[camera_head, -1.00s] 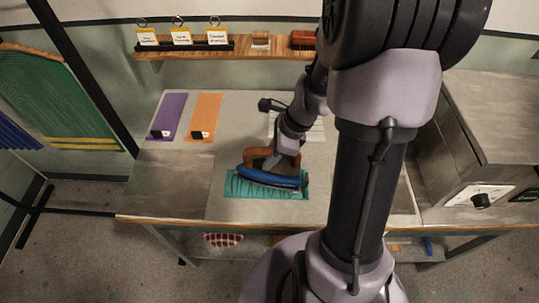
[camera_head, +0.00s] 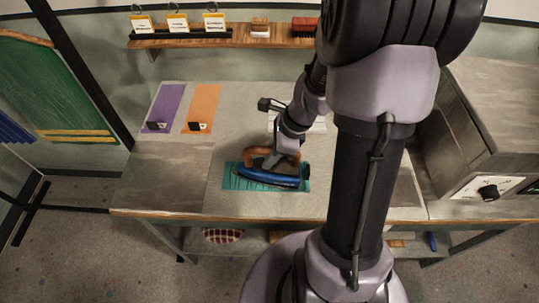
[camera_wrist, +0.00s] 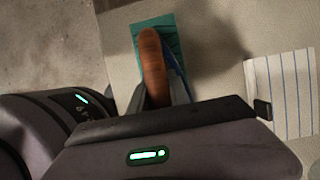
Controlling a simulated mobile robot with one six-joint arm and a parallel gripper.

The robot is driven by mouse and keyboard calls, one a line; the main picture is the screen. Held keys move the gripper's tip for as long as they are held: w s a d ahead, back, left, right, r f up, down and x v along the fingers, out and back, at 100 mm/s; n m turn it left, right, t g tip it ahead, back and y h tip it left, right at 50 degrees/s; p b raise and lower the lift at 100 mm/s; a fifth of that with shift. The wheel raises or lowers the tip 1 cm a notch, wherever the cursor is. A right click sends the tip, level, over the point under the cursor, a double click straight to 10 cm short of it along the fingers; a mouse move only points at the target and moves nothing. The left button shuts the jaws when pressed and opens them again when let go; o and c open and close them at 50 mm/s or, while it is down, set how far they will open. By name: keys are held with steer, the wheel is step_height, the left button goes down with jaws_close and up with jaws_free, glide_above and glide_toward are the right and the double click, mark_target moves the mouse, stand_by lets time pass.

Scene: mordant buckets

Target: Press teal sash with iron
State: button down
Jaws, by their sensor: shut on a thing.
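The teal sash (camera_head: 232,181) lies flat on the worktable, with wavy creases showing at its left end. The blue iron (camera_head: 268,176) with a brown handle (camera_head: 262,153) sits over the sash and hides much of it. My gripper (camera_head: 284,160) is shut on the iron's handle. In the wrist view the brown handle (camera_wrist: 152,60) stands between my jaws, with a strip of the blue body beside it and the teal sash (camera_wrist: 178,35) beneath. Whether the soleplate touches the cloth is hard to tell.
A purple strip (camera_head: 164,105) and an orange strip (camera_head: 204,103) with small dark tags lie at the table's back left. A striped sheet (camera_wrist: 282,90) lies right of the sash. A box with a dial (camera_head: 487,193) stands at the right. A shelf (camera_head: 230,40) runs behind.

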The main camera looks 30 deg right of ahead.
mark_target(269, 148)
steer(key=shift+f+b, duration=0.5)
steer(key=shift+f, duration=0.05)
stand_by(0.4)
steer(key=shift+r, duration=0.1)
stand_by(2.5)
step_height(269, 148, up, 5)
steer(key=p, duration=0.4)
steer(key=shift+p, duration=0.4)
